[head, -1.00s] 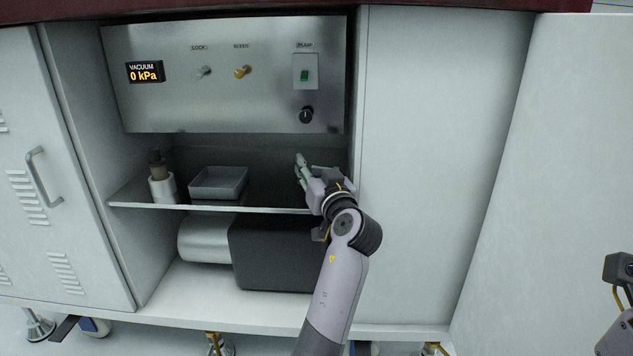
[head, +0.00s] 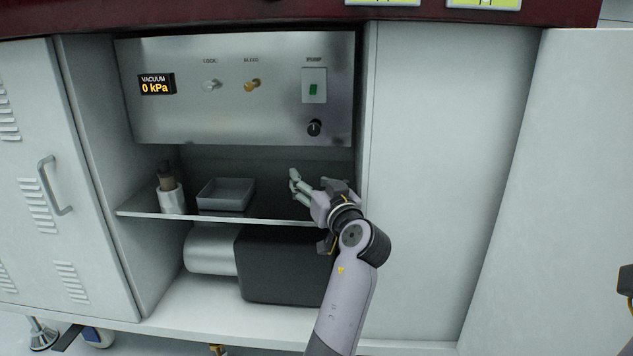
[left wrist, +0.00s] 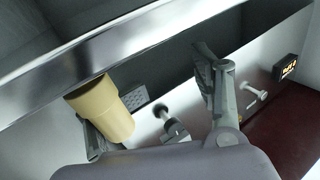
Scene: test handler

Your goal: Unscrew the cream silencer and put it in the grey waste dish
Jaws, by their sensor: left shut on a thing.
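In the left wrist view a cream silencer (left wrist: 103,108), a stepped cylinder, stands tilted in the picture beside one finger of my left gripper (left wrist: 152,110). The other finger is spread to the right. My left gripper is shut on the silencer, though the contact is partly hidden. In the head view my left gripper (head: 306,184) is at the right of the open compartment, above the shelf and below the panel. The silencer cannot be made out there. The grey waste dish (head: 225,208) sits on the shelf to its left, apart from it.
A pale cup with a brown thing in it (head: 170,198) stands left of the dish on the shelf (head: 150,214). A steel panel (head: 200,120) with a display and knobs overhangs the shelf. A black and silver pump (head: 275,265) lies below. The cabinet wall closes the right side.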

